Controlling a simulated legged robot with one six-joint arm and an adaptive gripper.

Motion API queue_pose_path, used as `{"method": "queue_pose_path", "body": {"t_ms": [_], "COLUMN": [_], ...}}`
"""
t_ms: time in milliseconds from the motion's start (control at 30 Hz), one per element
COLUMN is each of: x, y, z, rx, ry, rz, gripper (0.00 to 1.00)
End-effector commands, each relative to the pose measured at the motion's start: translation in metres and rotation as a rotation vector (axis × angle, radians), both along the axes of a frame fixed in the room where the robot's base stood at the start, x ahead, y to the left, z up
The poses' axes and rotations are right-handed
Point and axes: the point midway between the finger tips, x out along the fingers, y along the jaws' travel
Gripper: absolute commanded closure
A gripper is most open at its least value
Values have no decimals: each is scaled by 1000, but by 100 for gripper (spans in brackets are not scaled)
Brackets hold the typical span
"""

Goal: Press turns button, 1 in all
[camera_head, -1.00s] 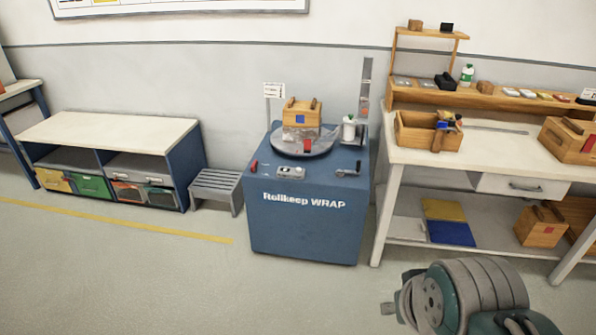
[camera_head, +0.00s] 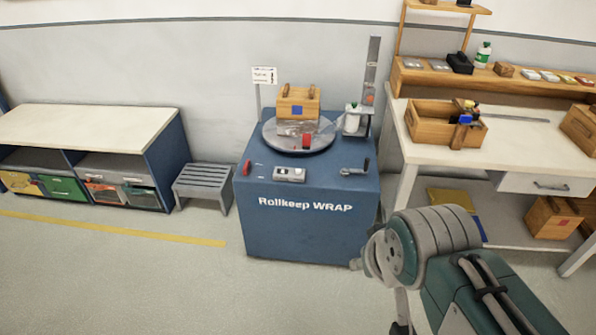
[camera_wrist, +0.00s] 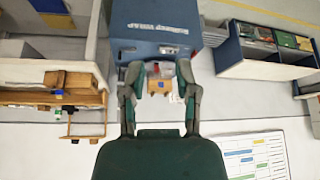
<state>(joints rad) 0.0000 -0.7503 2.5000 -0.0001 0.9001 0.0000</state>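The blue wrapping machine (camera_head: 305,235), lettered "Rollkeep WRAP", stands against the wall in the middle of the head view. A small grey control box (camera_head: 290,174) sits on its front top edge; its individual buttons are too small to read. A red switch (camera_head: 247,167) is left of the box and a dark crank handle (camera_head: 356,169) right of it. In the wrist view, which looks inverted, my gripper (camera_wrist: 161,69) is open and empty, with its fingers apart. The machine (camera_wrist: 150,25) shows beyond the fingertips, and nothing touches them.
On the machine's turntable (camera_head: 272,138) sits a wooden crate (camera_head: 298,103) with film around its base. A grey step (camera_head: 203,182) and low shelf (camera_head: 85,130) stand left; a workbench (camera_head: 402,183) stands right. The floor in front is clear.

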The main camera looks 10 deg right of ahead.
Motion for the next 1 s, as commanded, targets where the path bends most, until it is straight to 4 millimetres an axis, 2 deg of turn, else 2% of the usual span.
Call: {"method": "queue_pose_path", "body": {"t_ms": [67, 167, 1000], "x": [0, 0, 0], "y": [0, 0, 0], "z": [0, 0, 0], "rx": [0, 0, 0], "ry": [0, 0, 0], "rz": [0, 0, 0], "gripper": [60, 100, 100]}}
